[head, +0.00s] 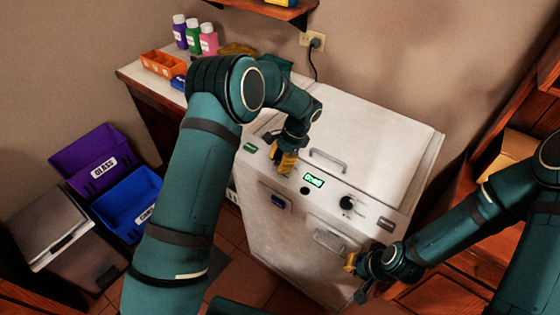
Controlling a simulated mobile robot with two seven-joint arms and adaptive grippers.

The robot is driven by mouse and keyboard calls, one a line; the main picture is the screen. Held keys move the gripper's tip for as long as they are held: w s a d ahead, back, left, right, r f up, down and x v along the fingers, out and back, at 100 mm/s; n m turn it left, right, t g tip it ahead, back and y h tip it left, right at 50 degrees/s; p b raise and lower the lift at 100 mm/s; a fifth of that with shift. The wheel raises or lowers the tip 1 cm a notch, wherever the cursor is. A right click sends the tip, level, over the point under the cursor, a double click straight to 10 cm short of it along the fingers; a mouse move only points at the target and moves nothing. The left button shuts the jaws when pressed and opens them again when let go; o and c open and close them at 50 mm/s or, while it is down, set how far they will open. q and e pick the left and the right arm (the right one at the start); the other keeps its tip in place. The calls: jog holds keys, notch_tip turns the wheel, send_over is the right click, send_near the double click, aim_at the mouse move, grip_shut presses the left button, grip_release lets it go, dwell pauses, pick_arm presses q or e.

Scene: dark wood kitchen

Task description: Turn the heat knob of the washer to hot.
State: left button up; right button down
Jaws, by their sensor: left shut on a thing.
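The white washer (385,150) stands against the wall, with its control panel along the front top edge. My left gripper (285,164) reaches down to the left part of this panel and is shut on what appears to be the heat knob, which the fingers hide, so its setting cannot be read. A green lit display (313,181), a small black button (305,190) and a black round knob (347,203) lie to the right on the panel. My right gripper (352,272) is in front of the washer's lower right front, apart from the panel; its finger opening is unclear.
A counter with bottles (193,36) and an orange tray (163,64) is at the left. Wooden shelves (500,170) flank the right.

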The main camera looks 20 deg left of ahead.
pick_arm(q)
jog(key=shift+s+f, duration=0.1)
dwell(0.3)
jog(key=o, duration=1.2)
jog(key=v, duration=1.2)
jog(key=shift+a, duration=0.1)
jog(key=shift+s, duration=0.1)
